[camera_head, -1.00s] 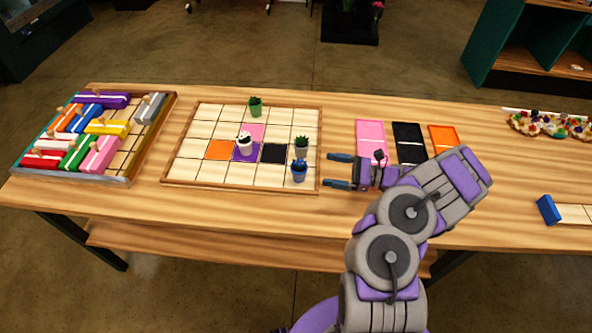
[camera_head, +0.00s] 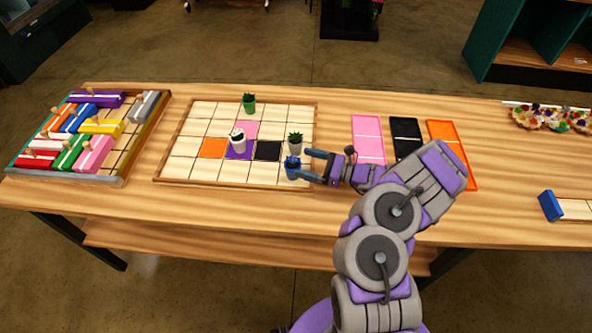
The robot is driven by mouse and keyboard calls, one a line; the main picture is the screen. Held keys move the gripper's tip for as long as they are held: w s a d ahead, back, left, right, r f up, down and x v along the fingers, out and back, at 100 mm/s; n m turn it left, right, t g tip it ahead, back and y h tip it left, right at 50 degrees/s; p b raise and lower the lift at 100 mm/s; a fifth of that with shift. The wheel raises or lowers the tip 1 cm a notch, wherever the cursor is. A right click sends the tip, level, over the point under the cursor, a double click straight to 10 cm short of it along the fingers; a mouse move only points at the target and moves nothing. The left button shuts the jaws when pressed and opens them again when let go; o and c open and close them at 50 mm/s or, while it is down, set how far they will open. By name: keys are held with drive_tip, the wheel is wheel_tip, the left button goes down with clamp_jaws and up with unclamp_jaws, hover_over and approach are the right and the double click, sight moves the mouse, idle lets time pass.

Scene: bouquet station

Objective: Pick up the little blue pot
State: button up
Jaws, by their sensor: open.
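The little blue pot (camera_head: 291,171) stands on the tiled board (camera_head: 186,180) near its front right corner, with a dark blue plant in it. My gripper (camera_head: 306,165) is open and comes in from the right at the board's right edge. Its fingers point left at the blue pot. The lower finger is at the pot's right side, and I cannot tell whether it touches or whether the pot lies between the fingers.
A grey pot (camera_head: 296,144) stands just behind the blue pot, close to my upper finger. A white pot (camera_head: 238,145) and a green pot (camera_head: 249,104) are also on the board. Pink, black and orange panels (camera_head: 368,140) lie to the right. A block tray (camera_head: 120,155) is at left.

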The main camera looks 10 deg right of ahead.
sight(288, 163)
drive_tip(key=a, duration=0.2)
drive_tip(key=w+a+b, duration=0.1)
drive_tip(key=a, duration=0.1)
drive_tip(key=w+a, duration=0.1)
drive_tip(key=a, duration=0.1)
drive_tip(key=shift+a+r+b, duration=0.1)
drive_tip(key=shift+a+b, duration=0.2)
drive_tip(key=shift+w, duration=0.2)
drive_tip(key=shift+d+r, duration=0.1)
drive_tip(key=shift+d, duration=0.35)
drive_tip(key=shift+c, duration=0.4)
drive_tip(key=shift+a, duration=0.5)
drive_tip(key=c, duration=0.9)
drive_tip(key=shift+d, duration=0.35)
drive_tip(key=c, duration=0.3)
drive_tip(key=shift+a+r, duration=0.1)
drive_tip(key=shift+c, duration=0.2)
